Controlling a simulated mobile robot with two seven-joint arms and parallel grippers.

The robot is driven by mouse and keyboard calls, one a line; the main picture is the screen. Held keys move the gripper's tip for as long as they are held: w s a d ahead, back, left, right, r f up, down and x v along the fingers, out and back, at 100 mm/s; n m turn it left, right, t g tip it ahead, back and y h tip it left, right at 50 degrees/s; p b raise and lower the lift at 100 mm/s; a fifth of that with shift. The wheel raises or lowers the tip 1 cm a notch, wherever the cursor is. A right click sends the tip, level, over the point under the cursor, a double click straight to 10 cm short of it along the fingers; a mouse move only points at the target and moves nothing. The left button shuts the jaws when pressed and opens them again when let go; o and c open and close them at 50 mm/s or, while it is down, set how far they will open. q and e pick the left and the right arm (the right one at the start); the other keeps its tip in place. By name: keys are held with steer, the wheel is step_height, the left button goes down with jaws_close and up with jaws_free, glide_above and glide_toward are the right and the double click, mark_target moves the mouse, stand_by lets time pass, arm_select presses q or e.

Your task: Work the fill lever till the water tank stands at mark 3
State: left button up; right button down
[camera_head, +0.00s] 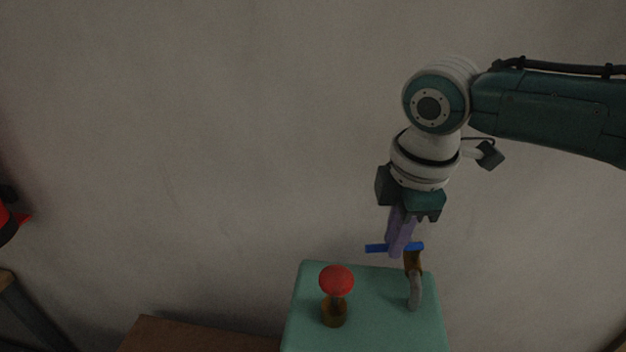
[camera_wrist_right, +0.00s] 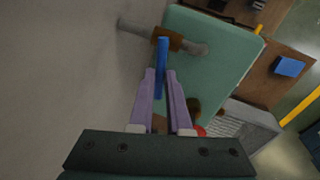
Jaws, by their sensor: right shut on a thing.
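My right gripper (camera_head: 400,252) reaches down from the upper right with its purple fingers at the blue fill lever (camera_head: 374,248). In the right wrist view the lever (camera_wrist_right: 161,60) runs between the two fingertips (camera_wrist_right: 161,80), and the gripper is shut on it. The lever sits on a brown valve body (camera_head: 413,264) with a grey curved spout (camera_head: 415,293), above the green machine's top. No water tank or level mark can be made out in either view.
A red round knob (camera_head: 336,279) on a brass base stands on the green machine (camera_head: 375,320), left of the spout. A brown wooden surface (camera_head: 190,338) lies to the left. A plain wall is behind. The right wrist view shows a grey ribbed tray (camera_wrist_right: 245,125) and a blue block (camera_wrist_right: 290,66).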

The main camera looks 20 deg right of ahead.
steer(key=shift+w+d+m+p, duration=0.1)
steer(key=shift+w+m+p, duration=0.25)
steer(key=shift+m, duration=0.65)
steer(key=c, duration=0.9)
jaws_free()
steer(key=shift+o, duration=0.2)
step_height(320, 180, up, 10)
steer(key=s+a+b, duration=0.1)
steer(key=shift+s, duration=0.3)
steer(key=shift+f, duration=0.15)
